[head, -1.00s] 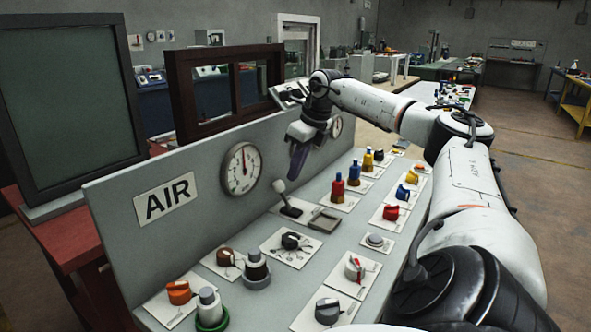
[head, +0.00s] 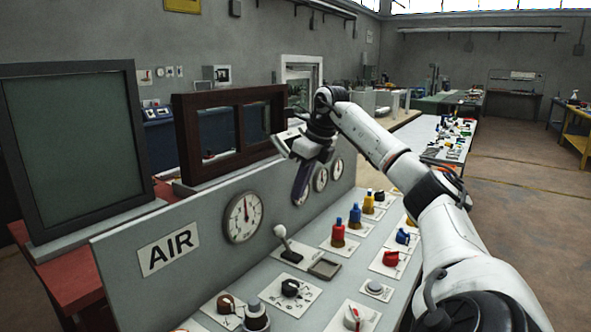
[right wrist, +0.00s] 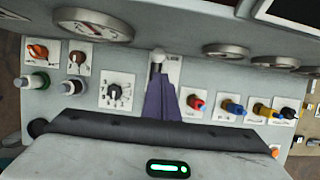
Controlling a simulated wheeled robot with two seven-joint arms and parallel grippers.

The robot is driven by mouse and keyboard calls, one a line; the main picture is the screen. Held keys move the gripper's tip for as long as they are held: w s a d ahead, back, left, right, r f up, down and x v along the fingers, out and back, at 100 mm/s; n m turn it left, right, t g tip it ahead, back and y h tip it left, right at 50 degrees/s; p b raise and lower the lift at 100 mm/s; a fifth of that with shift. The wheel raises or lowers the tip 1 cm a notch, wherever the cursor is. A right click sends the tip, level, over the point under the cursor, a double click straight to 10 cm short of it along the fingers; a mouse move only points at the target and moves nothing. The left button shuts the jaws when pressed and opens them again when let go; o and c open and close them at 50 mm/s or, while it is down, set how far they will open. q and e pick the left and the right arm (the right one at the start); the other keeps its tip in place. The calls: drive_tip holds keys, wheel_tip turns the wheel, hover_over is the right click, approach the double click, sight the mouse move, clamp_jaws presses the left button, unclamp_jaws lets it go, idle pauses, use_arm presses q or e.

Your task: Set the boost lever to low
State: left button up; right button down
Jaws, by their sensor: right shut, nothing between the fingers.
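A lever with a pale round knob (head: 281,232) stands on a white base plate on the sloped console top, leaning toward the upright panel. I cannot read any label for it. It also shows in the right wrist view as a light knob (right wrist: 157,57) just beyond the fingertips. My right gripper (head: 299,198) is shut and empty, its purple fingers pointing down above and slightly right of the lever, apart from it in the head view. In the right wrist view the purple fingers (right wrist: 160,98) hide the lever's lower part. My left gripper is not in view.
A round gauge (head: 243,218) and an AIR sign (head: 168,248) are on the upright panel. Space above the console is open.

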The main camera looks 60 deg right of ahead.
drive_tip(key=shift+w+r, duration=0.4)
drive_tip(key=shift+r, duration=0.45)
drive_tip(key=shift+w+r, duration=0.4)
drive_tip(key=shift+r, duration=0.45)
